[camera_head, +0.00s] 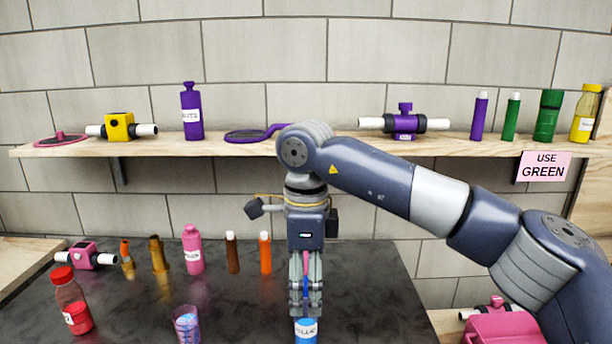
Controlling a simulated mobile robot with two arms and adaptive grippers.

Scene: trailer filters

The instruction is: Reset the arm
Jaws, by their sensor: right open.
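My right arm (375,177) reaches in from the right across the middle of the view. Its gripper (306,308) points straight down over the dark table. The jaws are open, just above or around the top of a blue container with a white label (306,330); I cannot tell whether they touch it. The lower part of the container is cut off by the bottom edge. My left gripper is not in view.
A wooden shelf (215,147) holds bottles, tubes and valve-like parts. A pink sign (544,166) reads "USE GREEN". On the dark table (130,310) stand a red-capped bottle (72,300), a clear cup (187,325), a pink bottle (193,250) and several tubes. A pink object (503,327) is at lower right.

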